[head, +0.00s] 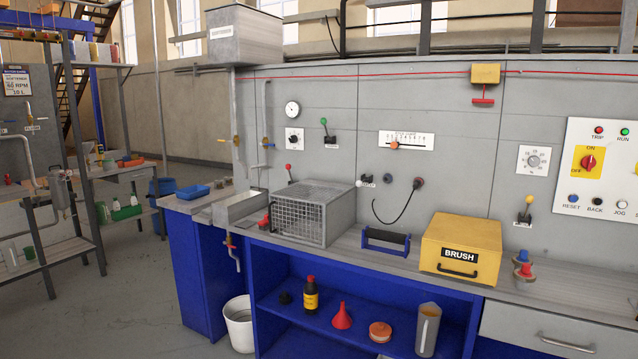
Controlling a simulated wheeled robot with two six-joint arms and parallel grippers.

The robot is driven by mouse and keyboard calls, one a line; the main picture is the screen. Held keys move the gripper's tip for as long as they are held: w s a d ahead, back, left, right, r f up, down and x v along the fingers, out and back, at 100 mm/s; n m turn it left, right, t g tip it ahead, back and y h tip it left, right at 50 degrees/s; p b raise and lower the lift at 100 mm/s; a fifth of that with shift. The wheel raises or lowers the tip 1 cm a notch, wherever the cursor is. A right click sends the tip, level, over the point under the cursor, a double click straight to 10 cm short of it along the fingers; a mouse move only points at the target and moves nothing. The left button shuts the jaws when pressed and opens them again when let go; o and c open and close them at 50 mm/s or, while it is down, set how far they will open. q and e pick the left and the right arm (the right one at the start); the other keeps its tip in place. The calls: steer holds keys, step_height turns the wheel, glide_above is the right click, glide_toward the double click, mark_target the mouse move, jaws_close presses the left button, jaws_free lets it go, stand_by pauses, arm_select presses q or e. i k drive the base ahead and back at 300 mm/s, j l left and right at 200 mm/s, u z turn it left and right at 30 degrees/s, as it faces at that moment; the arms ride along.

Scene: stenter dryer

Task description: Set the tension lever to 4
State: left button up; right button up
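Neither of my grippers is in view. A horizontal white scale (415,140) with small numbers is on the grey wall panel, and an orange knob (394,145) sits just below it, left of its middle. Several small levers also show: one with a green knob (324,121), one with a red knob (289,167), a white-tipped one (359,183) and one with a yellow knob (528,199). Their labels are too small to read, so I cannot tell which is the tension lever or its setting.
A yellow BRUSH box (462,243), a wire-mesh cage (312,212) and a dark-blue framed roller (386,241) stand on the bench below the panel. A control panel (604,165) with a red switch is at right. Open floor (110,300) lies at left.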

mark_target(323, 121)
steer(key=i+l, duration=0.15)
steer(key=i, duration=0.35)
steer(key=i+l, duration=0.1)
steer(key=i, duration=0.4)
